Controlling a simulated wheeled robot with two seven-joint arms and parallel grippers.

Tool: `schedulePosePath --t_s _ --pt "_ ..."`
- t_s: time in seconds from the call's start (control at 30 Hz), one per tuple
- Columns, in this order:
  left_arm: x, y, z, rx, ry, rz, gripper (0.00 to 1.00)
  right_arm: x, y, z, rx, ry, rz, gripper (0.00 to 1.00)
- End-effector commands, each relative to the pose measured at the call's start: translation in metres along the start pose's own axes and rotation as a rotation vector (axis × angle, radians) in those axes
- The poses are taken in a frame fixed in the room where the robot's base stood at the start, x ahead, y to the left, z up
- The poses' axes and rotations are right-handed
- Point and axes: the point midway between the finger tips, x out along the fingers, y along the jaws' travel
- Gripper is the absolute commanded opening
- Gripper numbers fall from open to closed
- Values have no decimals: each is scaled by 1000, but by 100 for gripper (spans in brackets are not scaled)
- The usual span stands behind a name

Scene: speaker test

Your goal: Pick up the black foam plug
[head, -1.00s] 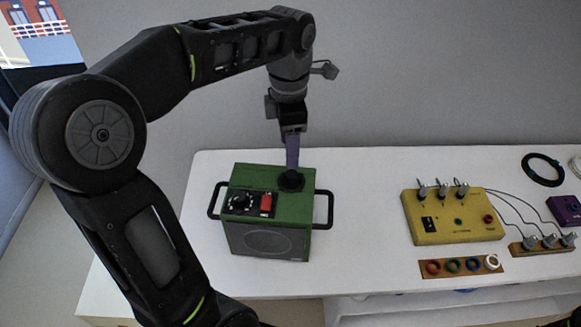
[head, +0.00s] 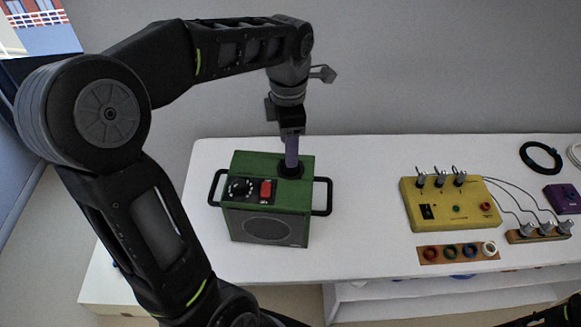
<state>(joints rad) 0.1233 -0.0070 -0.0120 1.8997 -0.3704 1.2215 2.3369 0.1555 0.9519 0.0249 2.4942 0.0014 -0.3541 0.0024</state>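The black foam plug (head: 290,172) is a dark round piece at the back right of the green speaker box's (head: 295,198) top. My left gripper (head: 291,165) points straight down over it from above. Its purple fingers reach the plug and overlap it in the picture. The fingers are seen edge-on as one narrow strip, so I cannot see a gap between them or whether they grip the plug. The plug's lower part is hidden. My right gripper is not in view.
The green box has side handles, a dial and a red switch (head: 266,190). To the right are a yellow box (head: 455,215) with wires, a strip of coloured rings (head: 432,254), a purple box (head: 562,198) and a black coil (head: 541,157). The white table (head: 365,220) is clear between the boxes.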

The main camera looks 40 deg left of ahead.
Motion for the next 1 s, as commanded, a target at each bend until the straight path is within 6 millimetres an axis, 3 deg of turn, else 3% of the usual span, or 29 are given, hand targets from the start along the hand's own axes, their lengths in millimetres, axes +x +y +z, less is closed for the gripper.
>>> schedulePosePath --t_s 0.3,0.93,1.0 --pt "41 0 0 0 2 -3 57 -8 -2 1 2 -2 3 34" --pt "43 0 0 0 0 -1 57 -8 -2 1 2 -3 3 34" --pt "43 0 0 0 0 -1 51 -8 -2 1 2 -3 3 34"
